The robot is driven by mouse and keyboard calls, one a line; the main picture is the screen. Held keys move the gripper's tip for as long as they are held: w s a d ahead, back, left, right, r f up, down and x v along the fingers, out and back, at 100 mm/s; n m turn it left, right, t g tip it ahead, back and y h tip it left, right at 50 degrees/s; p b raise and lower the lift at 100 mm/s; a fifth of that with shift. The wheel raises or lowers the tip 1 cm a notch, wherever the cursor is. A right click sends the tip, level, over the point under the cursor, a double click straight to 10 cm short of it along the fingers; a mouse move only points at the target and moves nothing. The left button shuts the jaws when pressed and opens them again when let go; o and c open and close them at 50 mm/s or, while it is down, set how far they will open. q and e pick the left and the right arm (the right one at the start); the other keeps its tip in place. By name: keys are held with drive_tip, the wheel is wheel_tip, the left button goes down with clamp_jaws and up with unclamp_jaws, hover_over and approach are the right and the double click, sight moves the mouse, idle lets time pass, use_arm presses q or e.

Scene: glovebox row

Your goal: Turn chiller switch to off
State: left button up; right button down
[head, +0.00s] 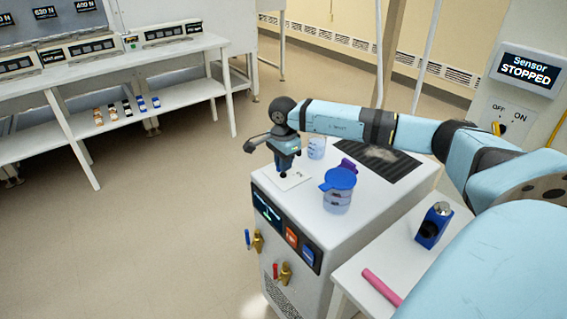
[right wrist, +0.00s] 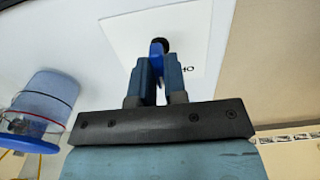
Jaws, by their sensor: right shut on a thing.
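The chiller (head: 335,250) is a white cabinet with a display, an orange and a blue button on its front. Its switch sits on a white plate (head: 294,180) on the top, near the left edge; the plate also shows in the right wrist view (right wrist: 195,30). My right gripper (head: 287,172) points down over the plate. In the right wrist view its fingers (right wrist: 158,80) are shut on the blue switch lever (right wrist: 157,50), beside a dark round part. Lettering at the plate's right is partly hidden, so I cannot tell the switch position. My left gripper is not in view.
A blue-lidded jug (head: 338,190) and a clear cup (head: 316,148) stand on the chiller top near my right arm. Brass valves (head: 285,274) stick out in front. A side table (head: 365,262) holds a blue device (head: 434,225). A wall display (head: 530,70) reads "Sensor STOPPED".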

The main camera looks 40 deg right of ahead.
drive_tip(key=c, duration=1.2)
unclamp_jaws()
drive_tip(key=shift+o, duration=0.2)
wheel_tip(320, 180, up, 14)
drive_tip(key=shift+p, duration=0.3)
